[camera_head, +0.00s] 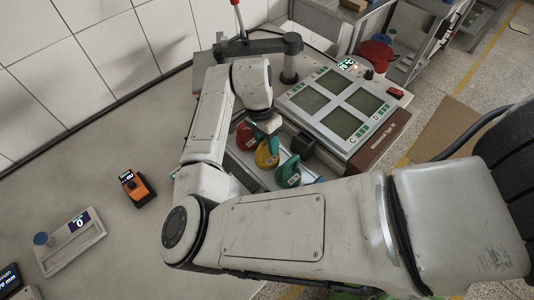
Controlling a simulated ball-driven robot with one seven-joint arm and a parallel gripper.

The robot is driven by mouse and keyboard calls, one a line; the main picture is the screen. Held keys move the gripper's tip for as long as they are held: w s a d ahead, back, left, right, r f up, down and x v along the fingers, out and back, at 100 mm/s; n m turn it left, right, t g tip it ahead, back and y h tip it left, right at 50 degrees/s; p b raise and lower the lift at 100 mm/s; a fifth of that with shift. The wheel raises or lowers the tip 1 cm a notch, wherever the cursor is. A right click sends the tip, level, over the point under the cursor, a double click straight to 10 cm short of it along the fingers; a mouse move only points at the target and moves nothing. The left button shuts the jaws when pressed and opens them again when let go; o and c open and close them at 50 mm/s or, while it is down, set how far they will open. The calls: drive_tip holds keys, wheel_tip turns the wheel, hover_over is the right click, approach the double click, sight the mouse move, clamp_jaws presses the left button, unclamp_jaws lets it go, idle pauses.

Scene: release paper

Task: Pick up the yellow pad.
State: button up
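The yellow pad (266,157) sits in the middle of a row, between a red pad (245,137) and a green pad (288,173). The pads have dark tops with pale labels and stand on a light metal tray (240,173). My gripper (267,135) hangs from the end of my arm, close above the yellow pad and partly in front of it. Its fingertips are small and dark here, so I cannot tell whether they are apart or touch the pad. Part of the yellow pad's upper side is hidden.
A machine with several green-grey panels (342,123) stands right of the pads. A dark post (290,58) rises behind them. An orange device (137,188) and a pale scale-like device (72,242) lie on the left table, which has free room. A red round container (375,54) is at the back.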

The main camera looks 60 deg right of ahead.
clamp_jaws()
drive_tip(key=shift+r, duration=0.1)
idle(1.1)
